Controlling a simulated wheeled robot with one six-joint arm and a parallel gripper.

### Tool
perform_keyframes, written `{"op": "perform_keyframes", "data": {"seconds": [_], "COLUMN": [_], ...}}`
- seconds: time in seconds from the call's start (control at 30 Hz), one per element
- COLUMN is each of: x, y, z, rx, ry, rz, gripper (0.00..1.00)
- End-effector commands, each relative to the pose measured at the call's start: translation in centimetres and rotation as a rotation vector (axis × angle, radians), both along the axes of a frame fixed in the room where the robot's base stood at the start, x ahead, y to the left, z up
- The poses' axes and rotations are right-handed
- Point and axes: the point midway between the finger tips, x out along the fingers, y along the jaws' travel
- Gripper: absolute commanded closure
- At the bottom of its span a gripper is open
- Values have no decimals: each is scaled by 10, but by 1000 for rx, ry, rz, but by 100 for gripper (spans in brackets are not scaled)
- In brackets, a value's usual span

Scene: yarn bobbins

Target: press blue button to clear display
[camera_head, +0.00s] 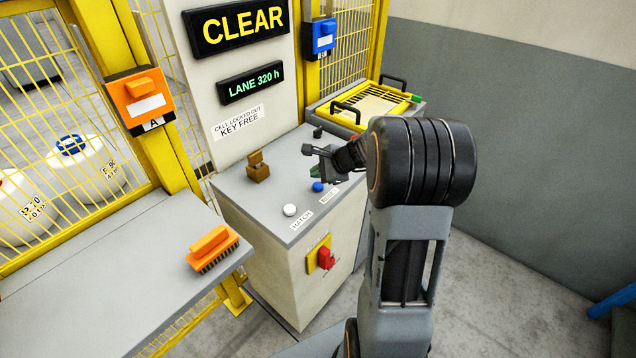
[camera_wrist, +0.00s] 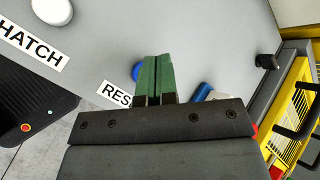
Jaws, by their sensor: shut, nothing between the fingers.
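The blue button (camera_head: 318,187) is on the grey top of the console (camera_head: 262,205), beside the "RESET"-like label, partly covered. In the wrist view the blue button (camera_wrist: 136,72) shows at the left edge of my green fingers, which hide part of it. My gripper (camera_head: 316,173) is over the console top, shut and empty; its fingertips (camera_wrist: 157,60) are together in the wrist view. I cannot tell whether they touch the button. The upper display (camera_head: 243,27) reads "CLEAR" in yellow.
A white button (camera_head: 290,210) labelled "HATCH" and a brown block (camera_head: 258,167) share the console top. A red switch (camera_head: 325,258) is on its front. A lower display (camera_head: 250,82) reads "LANE 320 h". An orange brush (camera_head: 212,248) lies on the left bench. A yellow tray (camera_head: 368,104) stands behind.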

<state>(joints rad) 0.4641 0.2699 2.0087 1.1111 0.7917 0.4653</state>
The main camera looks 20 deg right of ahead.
Motion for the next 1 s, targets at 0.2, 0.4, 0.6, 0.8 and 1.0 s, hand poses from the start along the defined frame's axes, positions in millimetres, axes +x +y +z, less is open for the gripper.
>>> {"op": "perform_keyframes", "data": {"seconds": [0.2, 0.4, 0.6, 0.8, 1.0], "x": [0, 0, 0, 0, 0], "y": [0, 0, 0, 0, 0], "z": [27, 39, 38, 38, 38], "rx": [-1, 0, 0, 0, 0], "ry": [0, 0, 0, 0, 0], "rz": [1, 0, 0, 0, 0], "gripper": [100, 100, 100, 100, 100]}}
